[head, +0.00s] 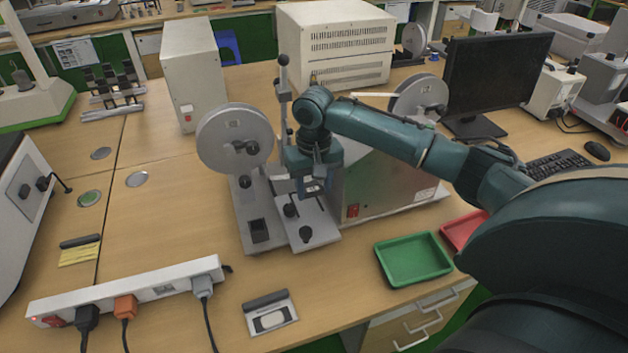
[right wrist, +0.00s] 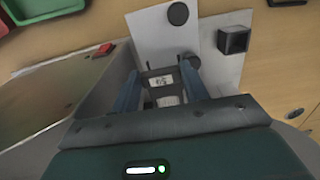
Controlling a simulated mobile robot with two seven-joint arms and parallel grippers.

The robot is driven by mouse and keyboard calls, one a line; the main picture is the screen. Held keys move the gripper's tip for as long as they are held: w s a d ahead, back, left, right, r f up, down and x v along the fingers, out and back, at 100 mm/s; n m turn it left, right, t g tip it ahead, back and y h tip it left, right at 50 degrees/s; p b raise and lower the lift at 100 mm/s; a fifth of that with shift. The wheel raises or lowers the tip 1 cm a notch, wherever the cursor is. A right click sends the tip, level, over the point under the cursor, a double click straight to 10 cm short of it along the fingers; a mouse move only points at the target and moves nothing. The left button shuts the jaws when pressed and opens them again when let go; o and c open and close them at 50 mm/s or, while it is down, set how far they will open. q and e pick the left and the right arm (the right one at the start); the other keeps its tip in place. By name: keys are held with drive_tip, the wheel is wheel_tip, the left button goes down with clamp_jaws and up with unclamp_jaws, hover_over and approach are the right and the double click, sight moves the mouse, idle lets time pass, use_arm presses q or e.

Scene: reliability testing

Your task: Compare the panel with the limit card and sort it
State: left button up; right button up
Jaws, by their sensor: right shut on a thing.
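My right gripper (head: 313,188) is over the grey bench machine (head: 240,215) at the middle of the table. In the right wrist view its blue fingers (right wrist: 160,82) are shut on a small dark piece with a pale display-like face (right wrist: 162,80). Its marks are too small to read surely, and I cannot tell whether it is the panel. A card in a dark-topped holder (head: 270,312) lies at the table's front; a yellow card (head: 79,252) lies at the left. I cannot tell which is the limit card. A green tray (head: 413,280) and a red tray (head: 456,243) are at the right. My left gripper is out of view.
A white power strip (head: 130,290) with plugs and cords lies at front left. Large reels (head: 234,138) and a tall post (head: 283,95) rise close to my right gripper. A monitor (head: 495,75) stands at the back right. The table left of the machine is mostly clear.

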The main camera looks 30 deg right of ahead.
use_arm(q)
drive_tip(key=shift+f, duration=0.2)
use_arm(e)
drive_tip(key=shift+f, duration=2.65)
